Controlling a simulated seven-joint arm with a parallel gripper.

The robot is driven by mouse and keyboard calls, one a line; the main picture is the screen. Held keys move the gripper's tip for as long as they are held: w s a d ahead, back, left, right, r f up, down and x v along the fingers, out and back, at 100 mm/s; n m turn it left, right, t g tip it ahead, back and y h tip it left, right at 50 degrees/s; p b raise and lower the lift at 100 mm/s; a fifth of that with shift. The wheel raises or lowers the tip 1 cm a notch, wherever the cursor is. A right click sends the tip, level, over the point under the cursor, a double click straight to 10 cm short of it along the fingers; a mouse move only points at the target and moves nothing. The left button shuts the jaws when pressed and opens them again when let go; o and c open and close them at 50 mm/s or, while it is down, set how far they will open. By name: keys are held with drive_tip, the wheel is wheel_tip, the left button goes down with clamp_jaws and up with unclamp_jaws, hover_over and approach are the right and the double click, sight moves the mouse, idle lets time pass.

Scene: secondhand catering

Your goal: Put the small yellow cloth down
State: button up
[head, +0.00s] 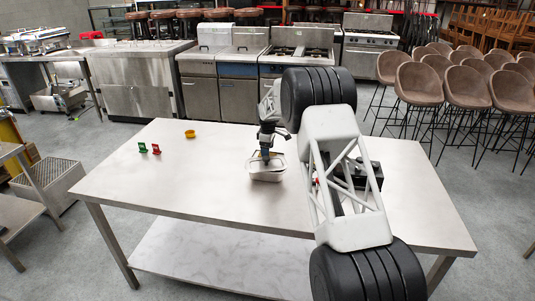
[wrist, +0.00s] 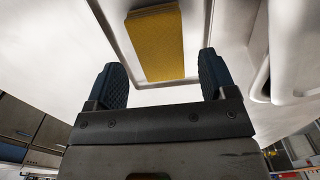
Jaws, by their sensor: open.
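The yellow cloth (wrist: 155,42) shows in the wrist view as a flat, folded-looking rectangle. It appears to lie inside the outline of a pale metal tray (wrist: 112,32), beyond and between my fingertips. My gripper (wrist: 160,82) is open, with its two dark blue fingers apart and no contact with the cloth visible. In the head view my gripper (head: 265,157) points down over the metal tray (head: 266,176) on the steel table. There the gripper mostly hides the cloth.
The steel table (head: 190,170) has wide free room left of the tray. A yellow round piece (head: 190,134), a green piece (head: 143,148) and a red piece (head: 156,149) stand there. A dark box (head: 370,174) sits right, partly behind my arm.

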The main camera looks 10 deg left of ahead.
wheel_tip(320, 180, up, 10)
drive_tip(key=shift+f, duration=0.25)
idle(0.8)
drive_tip(key=s+d+r+m, duration=0.4)
drive_tip(key=s+d+r, duration=1.05)
drive_tip(key=r, duration=0.25)
drive_tip(key=s+d+r+m+t, duration=0.1)
drive_tip(key=s+d+r+m, duration=0.25)
drive_tip(key=s+d, duration=0.5)
drive_tip(key=s+d+r+m, duration=0.2)
drive_tip(key=s+d+r, duration=0.3)
drive_tip(key=s, duration=0.6)
drive_tip(key=s+d+m+t, duration=0.15)
drive_tip(key=s+d, duration=0.25)
drive_tip(key=s, duration=0.7)
drive_tip(key=s+d+m+g, duration=0.15)
drive_tip(key=s+d, duration=0.25)
drive_tip(key=s, duration=0.7)
drive_tip(key=s+d+f+m, duration=0.2)
drive_tip(key=s+f, duration=0.1)
drive_tip(key=s, duration=0.6)
drive_tip(key=s+d+f+m+t, duration=0.1)
drive_tip(key=s+d+f+m, duration=0.1)
drive_tip(key=s, duration=0.7)
wheel_tip(320, 180, down, 2)
drive_tip(key=shift+s+f+m+t, duration=0.2)
drive_tip(key=shift+s+m+t, duration=0.15)
drive_tip(key=shift+m, duration=0.1)
